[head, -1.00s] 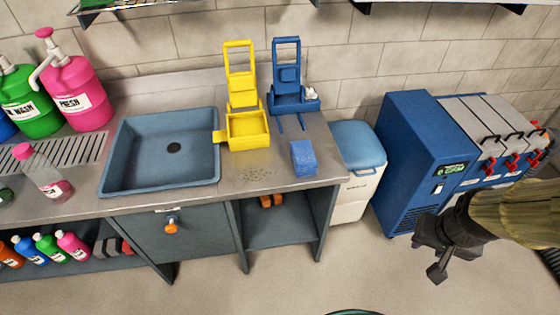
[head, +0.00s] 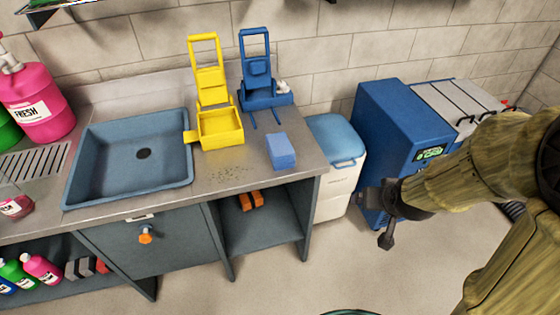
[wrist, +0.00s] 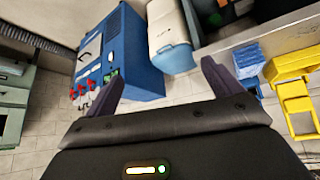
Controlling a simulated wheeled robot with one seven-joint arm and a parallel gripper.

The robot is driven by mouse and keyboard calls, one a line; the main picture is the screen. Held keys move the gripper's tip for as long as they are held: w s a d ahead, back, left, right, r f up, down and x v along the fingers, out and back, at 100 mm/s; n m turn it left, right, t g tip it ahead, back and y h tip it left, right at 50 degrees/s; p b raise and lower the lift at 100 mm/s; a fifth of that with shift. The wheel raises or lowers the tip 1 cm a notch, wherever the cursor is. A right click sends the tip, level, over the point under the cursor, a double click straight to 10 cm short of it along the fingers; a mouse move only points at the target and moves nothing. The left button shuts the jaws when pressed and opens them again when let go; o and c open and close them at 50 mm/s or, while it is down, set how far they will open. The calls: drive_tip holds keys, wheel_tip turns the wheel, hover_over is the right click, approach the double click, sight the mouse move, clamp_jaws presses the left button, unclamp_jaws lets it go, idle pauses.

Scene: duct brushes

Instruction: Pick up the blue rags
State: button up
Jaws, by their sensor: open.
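The blue rags (head: 281,150) form a small folded stack near the right front corner of the metal counter (head: 215,180). In the wrist view, a blue block that looks like the rags (wrist: 248,54) shows at the right, beyond the right finger. My gripper (head: 380,217) is to the right of the counter and well apart from the rags, in front of the blue machine. In the wrist view, my gripper (wrist: 160,85) has its two fingers spread with nothing between them.
A yellow holder (head: 220,128) and a blue holder (head: 262,95) stand behind the rags. A blue sink (head: 110,160) is to the left. A white cooler with a blue lid (head: 335,140) and a blue machine (head: 398,120) stand right of the counter.

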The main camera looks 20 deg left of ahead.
drive_tip(key=w+a+f+n+t+y+b, duration=0.2)
drive_tip(key=w+a+f+t+y+b, duration=0.1)
drive_tip(key=a+b, duration=0.4)
drive_tip(key=w+a+f+n+t+y+b, duration=0.2)
drive_tip(key=a+f+t+y+b, duration=0.3)
drive_tip(key=a, duration=0.8)
drive_tip(key=w+f+b, duration=0.1)
drive_tip(key=b, duration=0.2)
drive_tip(key=shift+f+y, duration=0.25)
drive_tip(key=shift+y, duration=0.05)
drive_tip(key=shift+a, duration=0.1)
